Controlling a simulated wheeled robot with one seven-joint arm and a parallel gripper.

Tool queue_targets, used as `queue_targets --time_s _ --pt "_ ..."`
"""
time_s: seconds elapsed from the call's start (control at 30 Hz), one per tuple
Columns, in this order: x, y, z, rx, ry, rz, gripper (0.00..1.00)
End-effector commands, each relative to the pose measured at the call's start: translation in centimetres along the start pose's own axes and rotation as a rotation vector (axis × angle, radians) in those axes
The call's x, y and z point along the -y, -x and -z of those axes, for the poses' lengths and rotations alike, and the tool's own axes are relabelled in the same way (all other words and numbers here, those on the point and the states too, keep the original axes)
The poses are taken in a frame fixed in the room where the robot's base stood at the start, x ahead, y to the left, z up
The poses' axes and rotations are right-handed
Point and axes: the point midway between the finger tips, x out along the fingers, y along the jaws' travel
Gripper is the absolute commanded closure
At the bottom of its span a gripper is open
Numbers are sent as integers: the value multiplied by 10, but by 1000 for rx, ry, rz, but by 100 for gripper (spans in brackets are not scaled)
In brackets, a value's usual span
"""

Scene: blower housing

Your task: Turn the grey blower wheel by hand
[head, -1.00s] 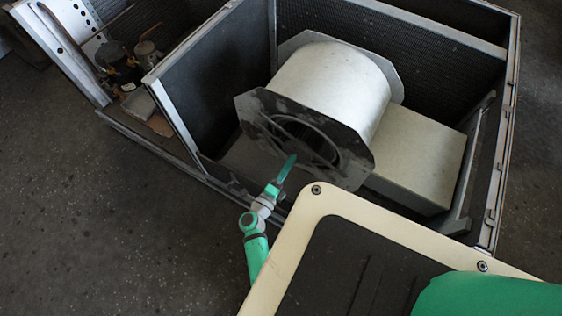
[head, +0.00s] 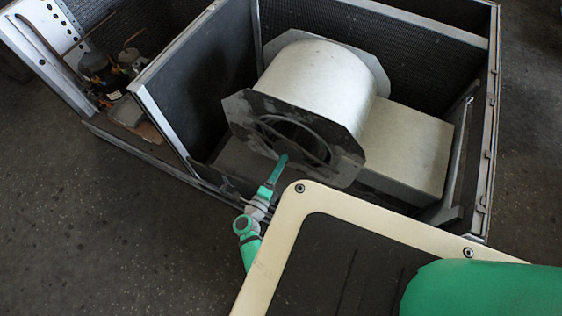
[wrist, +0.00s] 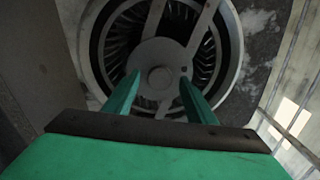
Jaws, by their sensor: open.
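The blower housing (head: 318,82) is a pale drum between dark octagonal end plates, inside the open metal cabinet. Its round opening faces me. In the wrist view the grey blower wheel (wrist: 208,52) shows as a ring of thin dark vanes behind a round hub (wrist: 160,77) and grey support arms. My gripper (wrist: 156,92) is open, its two green fingers spread to either side below the hub. The gripper also shows in the head view (head: 283,158), in front of the lower part of the opening. No contact with the wheel can be made out.
A pale box (head: 405,150) sits right of and behind the housing. The cabinet's panel (head: 190,80) stands on the left, and its frame rail (head: 482,140) is on the right. Compressor parts (head: 108,80) are at upper left. Concrete floor (head: 120,220) is clear at lower left.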

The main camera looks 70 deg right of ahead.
Motion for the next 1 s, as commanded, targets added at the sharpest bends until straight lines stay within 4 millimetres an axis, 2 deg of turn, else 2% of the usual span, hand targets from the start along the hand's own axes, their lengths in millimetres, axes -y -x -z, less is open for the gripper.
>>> queue_targets --time_s 0.5,0.7,1.0 --pt "-1 87 1 0 0 -2 49" --pt "0 101 1 -2 -1 -1 49" --pt "0 102 2 -5 0 0 49"
